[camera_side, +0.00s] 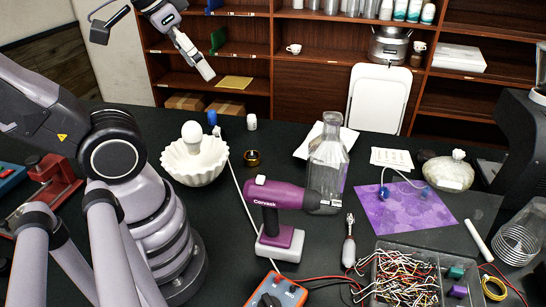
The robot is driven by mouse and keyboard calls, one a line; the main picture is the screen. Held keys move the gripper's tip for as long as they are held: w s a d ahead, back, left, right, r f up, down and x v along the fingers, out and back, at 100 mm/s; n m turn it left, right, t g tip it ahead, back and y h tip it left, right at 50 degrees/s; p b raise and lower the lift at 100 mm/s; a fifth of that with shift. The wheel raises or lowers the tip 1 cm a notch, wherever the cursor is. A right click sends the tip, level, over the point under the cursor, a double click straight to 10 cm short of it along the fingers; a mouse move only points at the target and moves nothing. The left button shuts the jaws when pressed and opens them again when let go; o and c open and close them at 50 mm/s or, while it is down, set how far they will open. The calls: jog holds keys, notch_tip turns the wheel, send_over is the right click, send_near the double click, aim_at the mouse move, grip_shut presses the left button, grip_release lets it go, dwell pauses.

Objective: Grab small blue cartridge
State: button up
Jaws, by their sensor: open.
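A small upright blue piece (212,118) stands on the dark table just behind the white bowl; it may be the cartridge, but it is too small to tell. Two small blue pieces sit at the ends of a thin tube on the purple mat: the left one (384,193) and the right one (423,194). My gripper (206,72) is at the upper left, high above the table and in front of the shelves, well apart from all of these. It is open, and I see nothing held in it.
The white fluted bowl (194,163) holds a bulb-like object. A purple drill (275,205) stands mid-table beside a clear bottle (328,160). A bin of tangled wires (405,275) and an orange meter (277,292) are at the front. A dark machine (515,130) stands right.

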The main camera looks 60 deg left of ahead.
jog(key=w+a+m+g+y, duration=0.2)
jog(key=w+a+g+y, duration=0.3)
jog(key=w+a, duration=0.7)
jog(key=m+g+y, duration=0.5)
jog(key=m+y, duration=0.7)
jog(key=m, duration=0.1)
send_over(214, 114)
jog(key=d, duration=0.3)
notch_tip(214, 114, down, 31)
jog(key=f, duration=0.6)
jog(key=shift+w+d+f, duration=0.15)
jog(key=shift+w+f, duration=0.15)
jog(key=shift+w, duration=0.05)
jog(key=a, duration=0.2)
jog(key=s+a+f, duration=0.1)
jog(key=shift+a, duration=0.4)
jog(key=shift+s+a, duration=0.1)
jog(key=shift+a, duration=0.45)
grip_shut()
